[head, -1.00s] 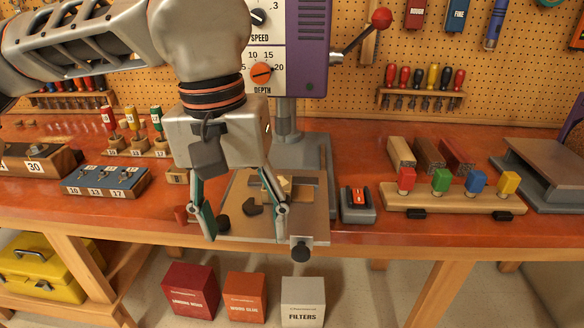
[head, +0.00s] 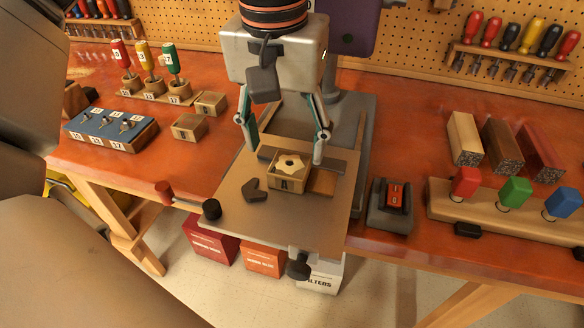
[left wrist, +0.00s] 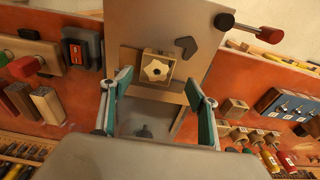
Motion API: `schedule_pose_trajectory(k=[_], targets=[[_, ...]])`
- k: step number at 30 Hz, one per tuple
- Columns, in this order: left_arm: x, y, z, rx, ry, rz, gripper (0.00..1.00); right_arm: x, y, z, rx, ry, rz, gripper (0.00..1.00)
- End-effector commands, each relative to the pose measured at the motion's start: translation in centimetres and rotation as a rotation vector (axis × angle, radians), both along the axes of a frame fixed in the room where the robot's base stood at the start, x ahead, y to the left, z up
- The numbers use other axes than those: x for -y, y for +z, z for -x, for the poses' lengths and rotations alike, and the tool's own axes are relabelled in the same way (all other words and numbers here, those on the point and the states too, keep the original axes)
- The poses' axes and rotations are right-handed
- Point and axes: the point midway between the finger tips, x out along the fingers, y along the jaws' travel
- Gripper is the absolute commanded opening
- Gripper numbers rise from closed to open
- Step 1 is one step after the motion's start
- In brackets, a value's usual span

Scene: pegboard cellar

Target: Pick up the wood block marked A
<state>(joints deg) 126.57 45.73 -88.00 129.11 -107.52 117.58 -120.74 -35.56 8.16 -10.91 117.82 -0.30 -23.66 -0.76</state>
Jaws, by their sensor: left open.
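A small wood block (head: 287,183) with a pale star-shaped piece on top sits on the drill press table (head: 234,190). It has a dark mark on its front that I cannot read for certain. It also shows in the left wrist view (left wrist: 156,79). My left gripper (head: 283,152) is open and empty, pointing down above the back part of this block. In the left wrist view the block lies between and just beyond the fingertips (left wrist: 158,86), apart from both. Two similar wood blocks stand on the bench to the left, a nearer one (head: 188,129) and a farther one (head: 211,104). My right gripper is not in view.
A dark angled piece (head: 255,191) lies on the table left of the block. A clamp knob (head: 211,209) stands at its left edge. A grey switch box (head: 390,207) is to the right. The purple drill press (head: 345,30) rises behind my gripper.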

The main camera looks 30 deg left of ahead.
Motion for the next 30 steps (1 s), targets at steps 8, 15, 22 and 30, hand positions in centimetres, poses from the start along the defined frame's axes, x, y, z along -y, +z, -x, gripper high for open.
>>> schedule_pose_trajectory(k=[8, 15, 22, 30], targets=[[0.5, -4.1, -0.4, -0.007, -0.002, 0.0, 0.6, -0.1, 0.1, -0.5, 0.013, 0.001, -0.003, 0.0], [0.5, -4.5, -0.5, -0.001, 0.0, 0.0, 0.6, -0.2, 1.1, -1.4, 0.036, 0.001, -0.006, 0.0], [0.5, -4.5, -0.5, -0.002, 0.0, 0.001, 0.18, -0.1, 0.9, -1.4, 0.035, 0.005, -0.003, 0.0], [0.5, -4.5, -0.5, -0.001, 0.0, 0.0, 0.18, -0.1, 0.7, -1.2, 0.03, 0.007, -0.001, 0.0]])
